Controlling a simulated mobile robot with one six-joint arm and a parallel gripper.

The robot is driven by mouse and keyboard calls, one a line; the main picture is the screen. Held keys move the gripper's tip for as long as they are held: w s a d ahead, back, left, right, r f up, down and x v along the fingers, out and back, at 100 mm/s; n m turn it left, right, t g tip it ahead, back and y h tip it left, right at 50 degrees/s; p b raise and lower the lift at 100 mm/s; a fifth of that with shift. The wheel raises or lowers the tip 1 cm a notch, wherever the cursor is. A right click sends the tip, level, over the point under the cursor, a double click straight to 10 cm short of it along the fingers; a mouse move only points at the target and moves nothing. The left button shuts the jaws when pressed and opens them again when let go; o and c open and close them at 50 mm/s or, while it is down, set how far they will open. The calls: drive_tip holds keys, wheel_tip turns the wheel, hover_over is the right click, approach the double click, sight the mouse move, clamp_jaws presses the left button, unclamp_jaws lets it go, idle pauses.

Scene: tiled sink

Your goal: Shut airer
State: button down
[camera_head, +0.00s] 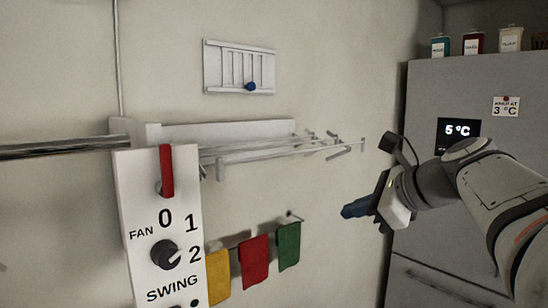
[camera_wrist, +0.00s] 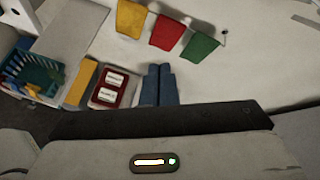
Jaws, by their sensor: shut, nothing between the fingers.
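The airer (camera_head: 270,147) is a white wall-mounted rack in the head view, with thin rails standing out from its back plate towards the right. Its rail ends (camera_head: 345,142) are apart from my gripper. My gripper (camera_head: 348,211) has blue fingers and is shut and empty, to the right of and below the rail ends. In the wrist view its blue fingertips (camera_wrist: 159,85) lie side by side. The airer is not clearly seen in the wrist view.
A white fan control panel (camera_head: 150,240) with a red lever stands in front of the airer's left end. Yellow, red and green cloths (camera_head: 254,260) hang below the airer. A grey fridge (camera_head: 440,110) is at right. A blue-green basket (camera_wrist: 32,75) is at left in the wrist view.

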drive_tip(key=w+d+r+m+t+y, duration=0.1)
drive_tip(key=d+r+m+t, duration=0.15)
drive_tip(key=r, duration=0.35)
drive_tip(key=d+r+m+t+y, duration=0.1)
drive_tip(key=d+r+m, duration=0.15)
drive_tip(key=r, duration=0.25)
drive_tip(key=p, duration=0.2)
approach(311, 150)
drive_tip(key=shift+m, duration=0.3)
drive_tip(key=x, duration=0.7)
drive_tip(key=shift+d, duration=0.1)
